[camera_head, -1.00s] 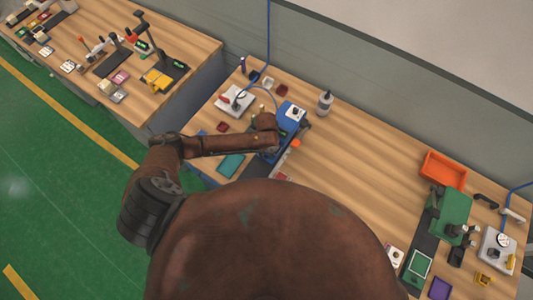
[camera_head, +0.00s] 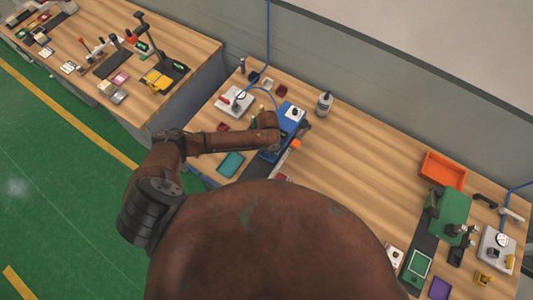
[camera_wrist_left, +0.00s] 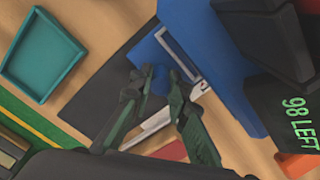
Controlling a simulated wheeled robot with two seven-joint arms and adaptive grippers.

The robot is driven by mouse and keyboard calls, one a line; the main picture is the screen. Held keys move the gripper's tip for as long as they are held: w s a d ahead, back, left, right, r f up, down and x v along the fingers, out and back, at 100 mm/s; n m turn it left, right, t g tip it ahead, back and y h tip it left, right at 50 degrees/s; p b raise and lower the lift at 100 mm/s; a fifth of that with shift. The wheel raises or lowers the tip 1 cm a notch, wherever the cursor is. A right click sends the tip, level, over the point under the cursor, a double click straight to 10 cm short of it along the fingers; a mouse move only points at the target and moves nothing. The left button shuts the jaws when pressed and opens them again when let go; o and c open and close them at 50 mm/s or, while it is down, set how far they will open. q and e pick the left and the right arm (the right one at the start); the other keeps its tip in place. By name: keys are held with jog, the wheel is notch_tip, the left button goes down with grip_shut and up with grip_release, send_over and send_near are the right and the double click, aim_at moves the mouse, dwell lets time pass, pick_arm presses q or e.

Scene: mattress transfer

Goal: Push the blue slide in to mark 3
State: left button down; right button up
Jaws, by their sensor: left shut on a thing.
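The blue slide (camera_wrist_left: 157,50) shows in the left wrist view as a blue block with a small blue knob at its near end. My left gripper (camera_wrist_left: 157,82) is shut on that knob, one dark finger on each side. In the head view the blue device (camera_head: 292,118) stands on the bench, and my left arm hides much of its near end. My left gripper (camera_head: 270,152) is mostly hidden there below the wrist. A pale strip runs beside the slide; I cannot read any mark on it. My right gripper is not in view.
A teal tray (camera_wrist_left: 42,52) lies left of the slide. A dark display (camera_wrist_left: 295,120) reads "98 LEFT" at the right. In the head view a grey bottle (camera_head: 325,103) stands right of the device, and an orange bin (camera_head: 443,170) is further right. The bench between them is clear.

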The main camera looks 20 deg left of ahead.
pick_arm(q)
jog(key=c, duration=2.2)
grip_release()
jog(key=shift+w+r, duration=0.1)
jog(key=shift+w, duration=0.2)
jog(key=shift+o, duration=0.4)
jog(key=shift+d, duration=0.1)
notch_tip(320, 180, up, 12)
